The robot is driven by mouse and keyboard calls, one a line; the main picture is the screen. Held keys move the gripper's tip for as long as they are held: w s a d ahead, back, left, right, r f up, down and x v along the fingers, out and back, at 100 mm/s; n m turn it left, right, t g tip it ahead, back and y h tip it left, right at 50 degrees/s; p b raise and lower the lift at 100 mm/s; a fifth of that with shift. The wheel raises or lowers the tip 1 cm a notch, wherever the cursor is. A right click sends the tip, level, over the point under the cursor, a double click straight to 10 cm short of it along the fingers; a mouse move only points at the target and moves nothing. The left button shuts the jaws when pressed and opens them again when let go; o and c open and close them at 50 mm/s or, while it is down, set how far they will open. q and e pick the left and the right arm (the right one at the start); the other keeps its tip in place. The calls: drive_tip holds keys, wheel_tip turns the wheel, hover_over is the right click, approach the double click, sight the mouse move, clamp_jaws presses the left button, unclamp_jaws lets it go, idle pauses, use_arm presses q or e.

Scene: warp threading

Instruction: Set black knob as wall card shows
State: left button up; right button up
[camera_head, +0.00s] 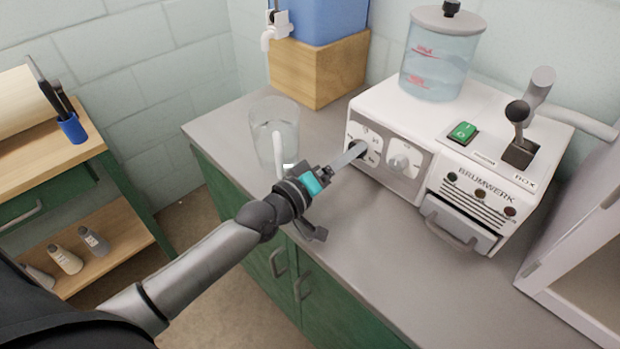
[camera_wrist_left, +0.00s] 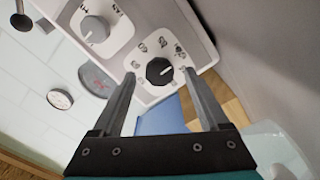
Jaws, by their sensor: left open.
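The black knob (camera_wrist_left: 160,71) sits on a white dial plate with several small symbols around it in the left wrist view. Its white pointer line points to the upper right in that view. In the head view the knob (camera_head: 363,150) is mostly hidden by my gripper. My left gripper (camera_head: 356,150) is open, its fingers reaching to the front of the white machine (camera_head: 395,112). In the wrist view the two fingertips (camera_wrist_left: 160,74) flank the knob, one on each side, with visible gaps. I cannot make out a wall card. My right gripper is not in view.
A grey-white knob (camera_head: 403,160) sits right of the black one. A clear jug (camera_head: 287,117) stands close behind my left wrist. A green switch (camera_head: 463,132), a lever (camera_head: 519,110) and a drawer (camera_head: 457,222) are farther right. The front counter (camera_head: 400,265) is clear.

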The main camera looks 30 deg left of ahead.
use_arm(q)
drive_tip(key=p+v, duration=0.1)
drive_tip(key=v, duration=1.1)
drive_tip(key=shift+s+a, duration=0.1)
drive_tip(key=shift+s, duration=0.2)
drive_tip(key=shift+s+a+r, duration=0.1)
drive_tip(key=shift+s+a, duration=0.05)
drive_tip(key=shift+s, duration=0.2)
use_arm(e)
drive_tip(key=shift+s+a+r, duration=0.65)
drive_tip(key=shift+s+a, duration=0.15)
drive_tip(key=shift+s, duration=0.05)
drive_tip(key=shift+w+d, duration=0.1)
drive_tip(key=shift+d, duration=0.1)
